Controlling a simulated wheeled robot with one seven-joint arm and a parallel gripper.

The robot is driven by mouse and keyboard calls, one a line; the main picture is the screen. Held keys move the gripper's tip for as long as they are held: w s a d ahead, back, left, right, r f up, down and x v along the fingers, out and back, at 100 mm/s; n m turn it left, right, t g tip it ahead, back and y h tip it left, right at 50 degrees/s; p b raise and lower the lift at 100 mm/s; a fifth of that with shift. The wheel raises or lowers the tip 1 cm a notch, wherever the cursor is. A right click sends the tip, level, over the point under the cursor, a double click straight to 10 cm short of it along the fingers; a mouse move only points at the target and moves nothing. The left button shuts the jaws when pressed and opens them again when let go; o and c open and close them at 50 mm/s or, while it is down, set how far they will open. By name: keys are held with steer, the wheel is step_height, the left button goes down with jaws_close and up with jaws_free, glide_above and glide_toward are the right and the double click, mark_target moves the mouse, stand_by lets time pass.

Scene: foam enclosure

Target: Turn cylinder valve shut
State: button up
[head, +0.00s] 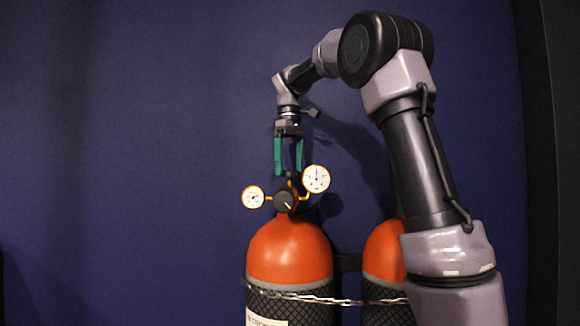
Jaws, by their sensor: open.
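An orange-topped gas cylinder (290,252) stands upright at the lower middle of the head view. On its top is a regulator with a dark round knob (285,201) and two white-faced gauges, a left one (253,197) and a right, higher one (316,179). My gripper (288,172) points down from above, its two green fingers apart, just above and behind the gauges. The fingertips are close to the valve top, which is partly hidden behind the regulator. I cannot tell whether the fingers touch it.
A second orange-topped cylinder (382,250) stands to the right, partly hidden by my arm. A dark blue wall (130,150) lies behind; the left side is clear.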

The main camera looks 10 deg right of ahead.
steer(key=c, duration=1.4)
steer(key=shift+m, duration=0.4)
steer(key=m, duration=0.3)
steer(key=shift+m, duration=0.4)
steer(key=m, duration=1)
steer(key=shift+r+m, duration=0.1)
steer(key=shift+m, duration=0.3)
steer(key=m, duration=0.4)
steer(key=shift+m, duration=0.4)
